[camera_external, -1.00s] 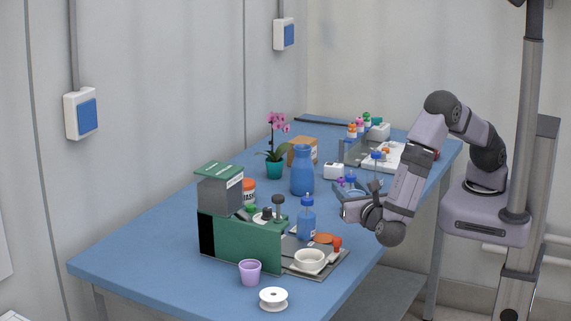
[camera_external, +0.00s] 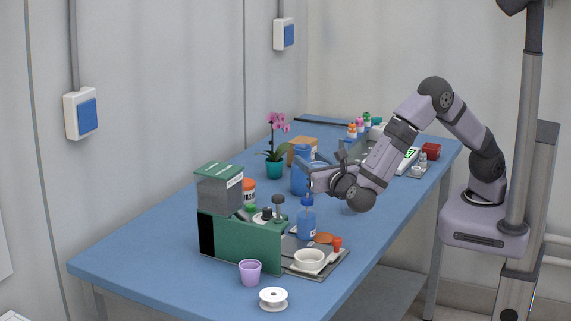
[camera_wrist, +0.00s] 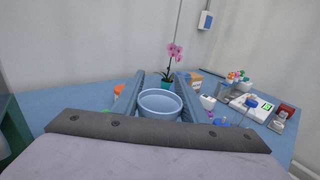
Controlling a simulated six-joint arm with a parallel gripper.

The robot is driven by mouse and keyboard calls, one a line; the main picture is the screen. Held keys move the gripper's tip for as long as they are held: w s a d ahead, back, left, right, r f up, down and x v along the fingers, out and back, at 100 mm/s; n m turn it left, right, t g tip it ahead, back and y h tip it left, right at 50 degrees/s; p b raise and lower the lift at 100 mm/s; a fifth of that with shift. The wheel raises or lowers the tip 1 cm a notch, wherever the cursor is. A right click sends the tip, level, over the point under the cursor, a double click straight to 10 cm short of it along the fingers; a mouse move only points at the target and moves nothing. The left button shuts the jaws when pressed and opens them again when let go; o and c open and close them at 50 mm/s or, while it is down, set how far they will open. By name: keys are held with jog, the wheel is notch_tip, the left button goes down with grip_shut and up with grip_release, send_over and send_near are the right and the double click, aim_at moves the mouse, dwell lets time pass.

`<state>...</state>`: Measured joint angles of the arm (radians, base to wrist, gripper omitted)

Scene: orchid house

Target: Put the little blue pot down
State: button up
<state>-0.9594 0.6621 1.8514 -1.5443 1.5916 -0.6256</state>
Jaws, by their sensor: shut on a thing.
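The little blue pot (camera_wrist: 160,103) is in the wrist view, upright, with its round open rim towards me. My gripper (camera_wrist: 155,98) has one finger on each side of it and is shut on it. The pot's underside is hidden, so I cannot tell whether it touches the table. In the external view my gripper (camera_external: 316,181) is over the middle of the blue table (camera_external: 160,235), in front of the tall blue vase (camera_external: 302,153).
A pink orchid in a teal pot (camera_external: 274,168) stands behind the vase. A blue-capped bottle (camera_external: 307,220) and a white bowl (camera_external: 308,262) stand on a tray nearer the camera, beside a green box (camera_external: 240,243). The table's left stretch is clear.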

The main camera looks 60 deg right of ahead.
jog(key=w+d+n+t+y+b, duration=0.1)
jog(key=w+d+y+b, duration=0.15)
jog(key=w+d, duration=0.45)
jog(key=w+d+n+t+y+b, duration=0.1)
jog(key=w+d+n+y+b, duration=0.2)
jog(key=w, duration=0.6)
jog(key=shift+m+h, duration=0.6)
jog(key=shift+h, duration=0.15)
jog(key=shift+s+d+f+p, duration=0.1)
jog(key=shift+d+f+p, duration=0.1)
jog(key=shift+f, duration=2.15)
jog(key=shift+d+f+p, duration=0.1)
jog(key=shift+f+p, duration=0.05)
jog(key=shift+f, duration=2.2)
jog(key=shift+s+d+f+p, duration=0.1)
jog(key=shift+f+p, duration=0.1)
jog(key=shift+f, duration=2.15)
jog(key=shift+f, duration=0.2)
jog(key=o, duration=1)
jog(key=shift+r, duration=0.15)
